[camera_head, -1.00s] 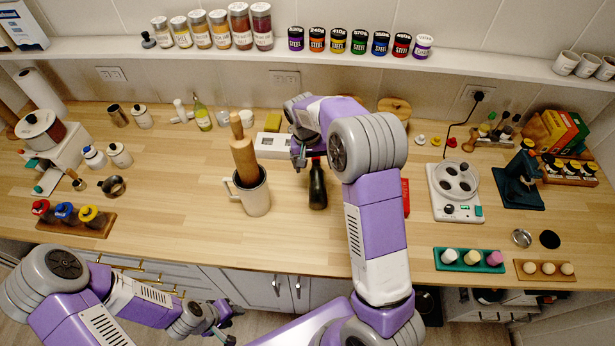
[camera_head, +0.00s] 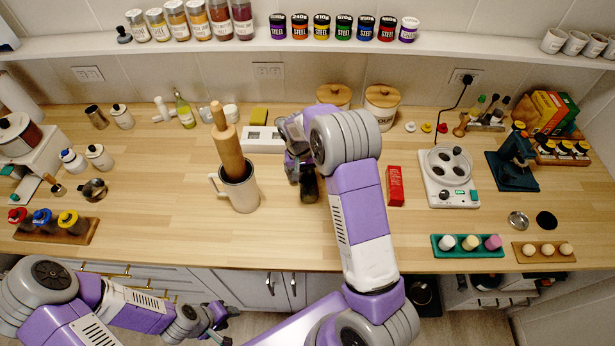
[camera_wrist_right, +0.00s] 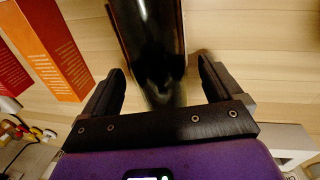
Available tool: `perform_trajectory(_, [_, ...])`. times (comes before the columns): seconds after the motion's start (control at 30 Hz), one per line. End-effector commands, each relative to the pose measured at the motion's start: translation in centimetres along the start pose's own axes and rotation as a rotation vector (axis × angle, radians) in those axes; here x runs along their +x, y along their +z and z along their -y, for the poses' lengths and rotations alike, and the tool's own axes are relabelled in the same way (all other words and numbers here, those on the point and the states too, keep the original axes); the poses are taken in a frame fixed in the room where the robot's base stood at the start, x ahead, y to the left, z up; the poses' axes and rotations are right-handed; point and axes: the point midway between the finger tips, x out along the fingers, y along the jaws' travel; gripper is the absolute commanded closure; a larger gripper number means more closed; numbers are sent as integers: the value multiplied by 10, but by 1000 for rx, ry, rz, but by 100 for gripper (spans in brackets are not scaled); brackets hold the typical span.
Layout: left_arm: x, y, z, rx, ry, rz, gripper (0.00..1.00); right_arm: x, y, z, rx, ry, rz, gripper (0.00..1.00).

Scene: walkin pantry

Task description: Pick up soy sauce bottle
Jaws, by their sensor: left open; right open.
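The soy sauce bottle (camera_head: 309,188) is dark and stands on the wooden counter, right of the beige mug. Its upper part is hidden by my right gripper (camera_head: 299,170) in the head view. In the right wrist view the dark glossy bottle (camera_wrist_right: 150,35) lies between the two spread fingers of my right gripper (camera_wrist_right: 160,75). The fingers are open, with gaps on both sides of the bottle. My left gripper (camera_head: 222,316) is open and empty, low in front of the counter edge, far from the bottle.
A beige mug (camera_head: 243,195) holding a wooden pestle (camera_head: 227,150) stands left of the bottle. A red box (camera_head: 395,186) stands to its right. A white tray (camera_head: 262,146) and lidded canisters (camera_head: 381,108) are behind. The counter in front of the bottle is clear.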

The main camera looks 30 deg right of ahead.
Motion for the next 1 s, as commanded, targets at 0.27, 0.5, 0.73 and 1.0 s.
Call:
perform_trajectory(0.27, [0, 0, 0, 0, 0, 0, 57, 0, 0, 0, 0, 0, 0, 21])
perform_trajectory(0.5, [0, 0, 0, 0, 0, 0, 57, 0, 0, 0, 0, 0, 0, 58])
perform_trajectory(0.73, [0, 0, 0, 0, 0, 0, 57, 0, 0, 0, 0, 0, 0, 93])
perform_trajectory(1.0, [0, 0, 0, 0, 0, 0, 57, -2, -1, 0, 1, -1, -3, 99])
